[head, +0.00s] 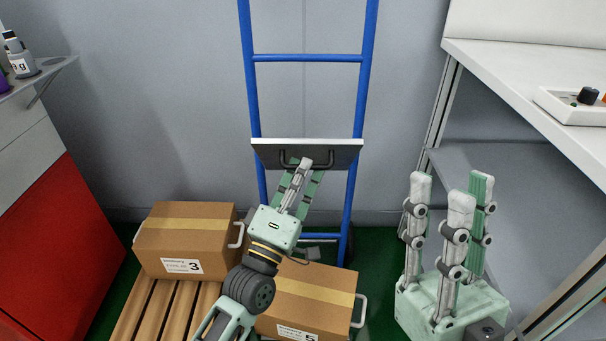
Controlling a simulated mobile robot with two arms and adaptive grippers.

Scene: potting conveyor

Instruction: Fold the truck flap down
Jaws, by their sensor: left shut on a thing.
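The blue hand truck (307,58) stands upright against the grey wall. Its flap (335,155) is a dark plate with a pale top edge, set across the two blue rails. The dark face is turned toward me and carries a dark bar handle (325,160); the exact tilt of the flap is hard to tell. My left gripper (305,168) reaches up from below and is shut on the handle, its fingers covering the handle's middle. My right gripper (448,210) is at the lower right, fingers pointing up, spread apart and empty, away from the truck.
Cardboard box 3 (190,222) sits on a wooden pallet (142,315) at the left. Box 5 (318,285) lies in front of the truck's foot, partly behind my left arm. A white bench (520,62) stands at right, a red cabinet (68,240) at left.

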